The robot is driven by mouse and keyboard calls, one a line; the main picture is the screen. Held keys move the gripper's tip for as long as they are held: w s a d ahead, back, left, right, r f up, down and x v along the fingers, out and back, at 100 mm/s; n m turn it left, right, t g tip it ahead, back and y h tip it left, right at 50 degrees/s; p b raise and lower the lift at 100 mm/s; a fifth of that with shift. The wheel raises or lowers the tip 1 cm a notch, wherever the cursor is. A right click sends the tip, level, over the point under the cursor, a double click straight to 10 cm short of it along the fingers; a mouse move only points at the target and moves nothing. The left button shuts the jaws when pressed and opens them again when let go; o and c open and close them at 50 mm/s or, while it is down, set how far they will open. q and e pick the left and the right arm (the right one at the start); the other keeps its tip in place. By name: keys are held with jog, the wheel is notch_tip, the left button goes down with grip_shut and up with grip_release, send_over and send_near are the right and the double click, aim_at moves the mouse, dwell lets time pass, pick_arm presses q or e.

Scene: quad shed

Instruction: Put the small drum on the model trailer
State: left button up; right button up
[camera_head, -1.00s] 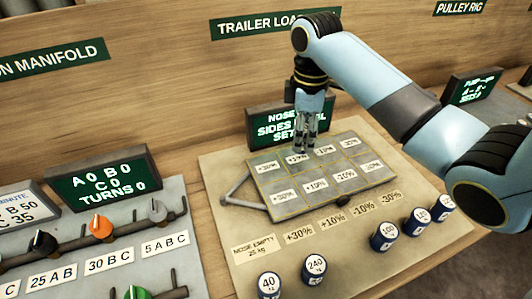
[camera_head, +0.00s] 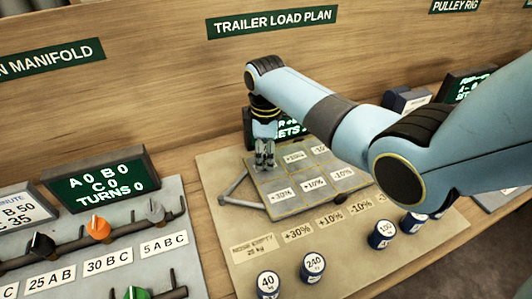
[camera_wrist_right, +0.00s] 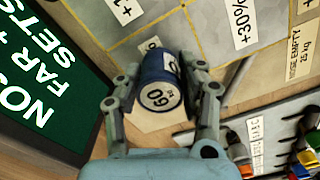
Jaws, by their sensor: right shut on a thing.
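The model trailer (camera_head: 290,209) is a flat grey deck with yellow grid lines and percent labels, its drawbar pointing left. My right gripper (camera_head: 265,165) points down at the deck's far left corner. In the right wrist view, the right gripper (camera_wrist_right: 165,92) is shut on a small blue drum (camera_wrist_right: 157,70) with a white end label that seems to read 60. The trailer deck (camera_wrist_right: 190,22) lies beyond the drum there. In the head view the drum is mostly hidden by the fingers; I cannot tell whether it touches the deck. My left gripper is not in view.
Drums labelled 40 (camera_head: 268,284), 240 (camera_head: 312,267) and 100 (camera_head: 382,235) stand along the board's front; others are partly behind my right arm. A green display (camera_head: 248,125) stands close behind the gripper. A knob panel (camera_head: 95,257) is at left.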

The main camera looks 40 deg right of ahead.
jog(key=shift+f, duration=0.1)
jog(key=o, duration=1.2)
notch_tip(320, 180, up, 12)
